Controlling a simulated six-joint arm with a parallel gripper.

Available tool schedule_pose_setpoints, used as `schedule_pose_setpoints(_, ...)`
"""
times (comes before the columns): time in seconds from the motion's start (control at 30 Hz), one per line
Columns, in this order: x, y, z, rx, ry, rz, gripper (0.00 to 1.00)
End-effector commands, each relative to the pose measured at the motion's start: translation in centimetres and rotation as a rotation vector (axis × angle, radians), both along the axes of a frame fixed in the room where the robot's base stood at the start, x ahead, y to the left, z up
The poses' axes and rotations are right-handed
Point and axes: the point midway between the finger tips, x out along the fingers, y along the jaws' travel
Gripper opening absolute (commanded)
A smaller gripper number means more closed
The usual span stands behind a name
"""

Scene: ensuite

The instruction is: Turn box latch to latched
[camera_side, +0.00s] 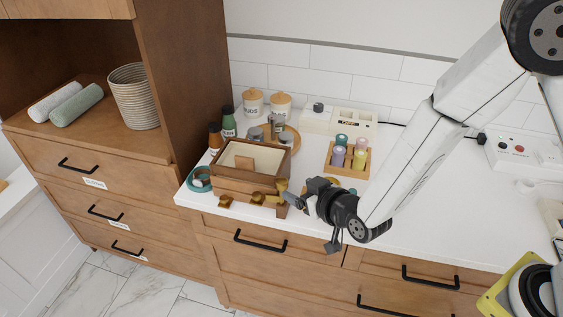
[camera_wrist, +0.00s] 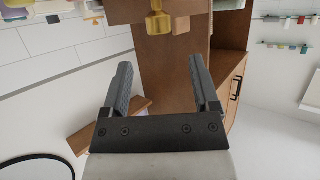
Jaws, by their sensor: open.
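An open wooden box (camera_side: 240,175) with a pale lining stands on the white counter in the side view. Brass-coloured fittings show on its front, and one of them, seemingly the latch (camera_side: 282,190), is at the box's right front corner. A brass piece also shows at the top of the wrist view (camera_wrist: 159,20), beyond my fingers. My gripper (camera_side: 290,200) is just right of the box's front corner. In the wrist view its two fingers are apart with nothing between them. Whether a finger touches the brass piece is unclear.
Brown and green bottles (camera_side: 228,122) and lidded jars (camera_side: 253,103) stand behind the box. A wooden tray of coloured bottles (camera_side: 344,174) is to its right, behind my gripper. The counter's front edge is close.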

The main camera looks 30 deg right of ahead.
Motion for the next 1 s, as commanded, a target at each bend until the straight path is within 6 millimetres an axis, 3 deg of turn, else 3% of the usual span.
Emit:
schedule_pose_setpoints(0.27, 1.0, 0.1, -0.4, 0.0, 0.0, -0.001, 0.78)
schedule_pose_setpoints(0.73, 5.6, 0.6, -2.4, -0.002, 0.001, -0.001, 0.78)
schedule_pose_setpoints(1.0, 7.0, 0.8, -2.9, -0.002, 0.002, -0.001, 0.78)
